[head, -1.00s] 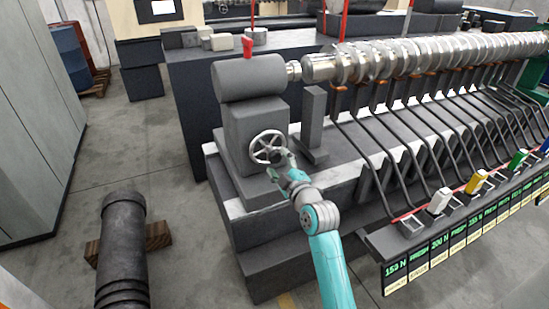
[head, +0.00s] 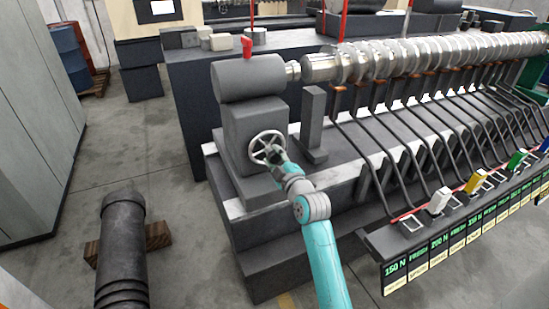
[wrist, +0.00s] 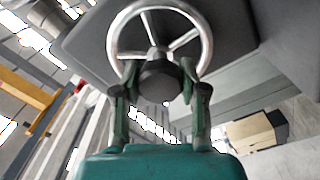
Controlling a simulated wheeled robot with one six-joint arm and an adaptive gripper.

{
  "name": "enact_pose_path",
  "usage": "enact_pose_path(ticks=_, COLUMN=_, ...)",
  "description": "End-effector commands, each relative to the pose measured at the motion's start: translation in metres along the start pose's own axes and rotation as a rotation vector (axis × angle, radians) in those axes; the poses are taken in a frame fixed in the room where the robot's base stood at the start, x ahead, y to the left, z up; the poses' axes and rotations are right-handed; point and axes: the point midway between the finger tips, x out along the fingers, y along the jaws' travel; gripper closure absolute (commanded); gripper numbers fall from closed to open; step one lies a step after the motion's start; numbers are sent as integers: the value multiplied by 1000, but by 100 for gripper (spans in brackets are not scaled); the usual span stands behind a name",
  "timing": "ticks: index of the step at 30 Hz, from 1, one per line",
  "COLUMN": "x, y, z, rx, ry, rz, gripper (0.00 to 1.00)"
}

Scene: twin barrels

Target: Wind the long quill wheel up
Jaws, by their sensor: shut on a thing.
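The silver spoked handwheel (head: 267,147) sits on the front of a grey block under a horizontal dark grey barrel (head: 249,78). A short silver quill (head: 293,70) sticks out of the barrel's right end and meets the ringed metal shaft. My gripper (head: 275,154) is at the wheel's lower right rim. In the wrist view the wheel (wrist: 209,38) fills the top middle, and my gripper (wrist: 159,82) has a finger on each side of a dark round knob (wrist: 160,82) at the rim. It is shut on this knob. The knob hides part of the rim.
A ringed silver shaft (head: 400,60) runs right above several bent black levers (head: 350,140). A grey upright post (head: 314,118) stands just right of the wheel. A dark cylinder (head: 122,245) lies on wooden blocks at lower left. The floor (head: 190,240) between is clear.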

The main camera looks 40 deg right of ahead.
Motion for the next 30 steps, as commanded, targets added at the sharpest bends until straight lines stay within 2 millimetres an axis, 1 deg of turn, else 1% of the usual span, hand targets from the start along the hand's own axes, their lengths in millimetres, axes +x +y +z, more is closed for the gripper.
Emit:
enact_pose_path(ticks=5, x=0, y=0, z=0, rx=21, ry=0, rz=-1, gripper=93)
enact_pose_path(ticks=11, x=0, y=0, z=0, rx=105, ry=0, rz=-1, gripper=93)
enact_pose_path(ticks=17, x=0, y=0, z=0, rx=261, ry=0, rz=-1, gripper=93)
enact_pose_path(ticks=30, x=0, y=-1, z=0, rx=678, ry=-1, rz=-1, gripper=93)
